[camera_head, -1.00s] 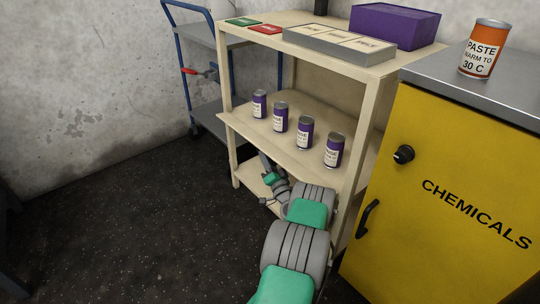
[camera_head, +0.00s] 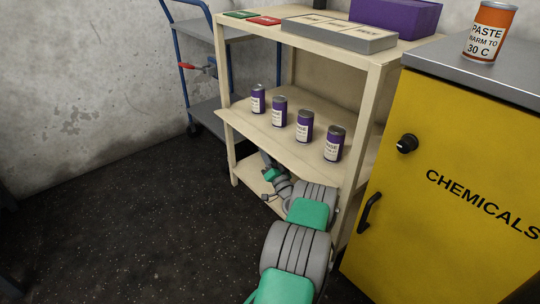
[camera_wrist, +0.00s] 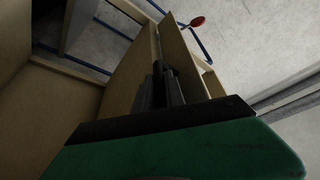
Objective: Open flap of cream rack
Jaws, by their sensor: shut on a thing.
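The cream rack (camera_head: 375,110) stands beside the yellow cabinet. Its flap (camera_head: 252,135) looks like the front strip of the middle shelf, jutting out past the front posts. Several purple cans (camera_head: 304,126) stand upright in a row on that shelf, just behind the strip. My gripper (camera_head: 267,159) is at the flap's front edge, partly hidden beneath it. In the wrist view my fingers (camera_wrist: 164,72) are shut on a thin cream panel (camera_wrist: 185,55), which I take to be the flap. The exact grip on its edge is hard to see.
The yellow chemicals cabinet (camera_head: 430,185) is close on the right, with an orange paste can (camera_head: 489,32) on top. A blue-framed trolley (camera_head: 203,75) stands behind the rack's left side. A grey tray and purple box (camera_head: 395,18) sit on the rack's top. Floor at left is clear.

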